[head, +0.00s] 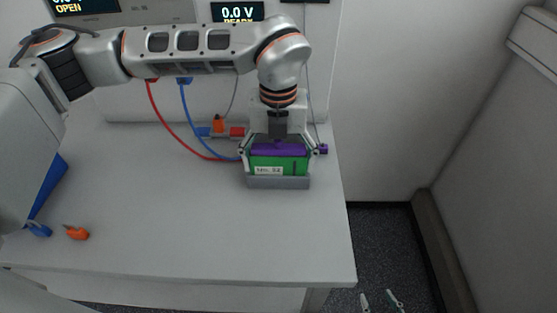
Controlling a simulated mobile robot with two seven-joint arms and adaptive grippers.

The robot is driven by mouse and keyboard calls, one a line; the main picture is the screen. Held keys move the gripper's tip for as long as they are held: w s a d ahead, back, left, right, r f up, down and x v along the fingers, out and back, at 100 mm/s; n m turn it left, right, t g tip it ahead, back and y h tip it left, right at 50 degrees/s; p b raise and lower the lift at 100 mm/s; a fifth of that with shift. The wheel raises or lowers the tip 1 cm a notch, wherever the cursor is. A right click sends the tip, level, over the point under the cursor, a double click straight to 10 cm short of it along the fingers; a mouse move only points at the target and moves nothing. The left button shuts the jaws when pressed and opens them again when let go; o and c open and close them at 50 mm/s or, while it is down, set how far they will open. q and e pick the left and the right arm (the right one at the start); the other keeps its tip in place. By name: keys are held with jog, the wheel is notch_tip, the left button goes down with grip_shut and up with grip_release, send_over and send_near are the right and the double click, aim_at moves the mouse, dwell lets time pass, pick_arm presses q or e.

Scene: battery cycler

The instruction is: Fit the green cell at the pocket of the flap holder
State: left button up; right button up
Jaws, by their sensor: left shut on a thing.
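The green cell (290,162), with a white label on its front, is upright at the grey flap holder (278,183) near the right side of the bench. Its lower edge is behind the holder's front wall; I cannot tell whether it is fully seated. A purple part (278,149) lies along the cell's top, and a purple knob (323,149) shows to the right. My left gripper (278,154) reaches down from above, its fingers at the two ends of the cell, shut on it. My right gripper (379,301) shows only its fingertips at the bottom edge, apart and empty.
Red and blue leads run from the cycler panel (170,15) to clips behind the holder. An orange clip (76,232) and a blue clip (39,230) lie at the front left. The bench (200,225) is clear in the front middle. A wall stands right.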

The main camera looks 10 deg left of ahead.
pick_arm(q)
jog(key=o, duration=1.7)
notch_tip(320, 180, up, 12)
jog(key=shift+r, duration=0.1)
jog(key=shift+s, duration=0.1)
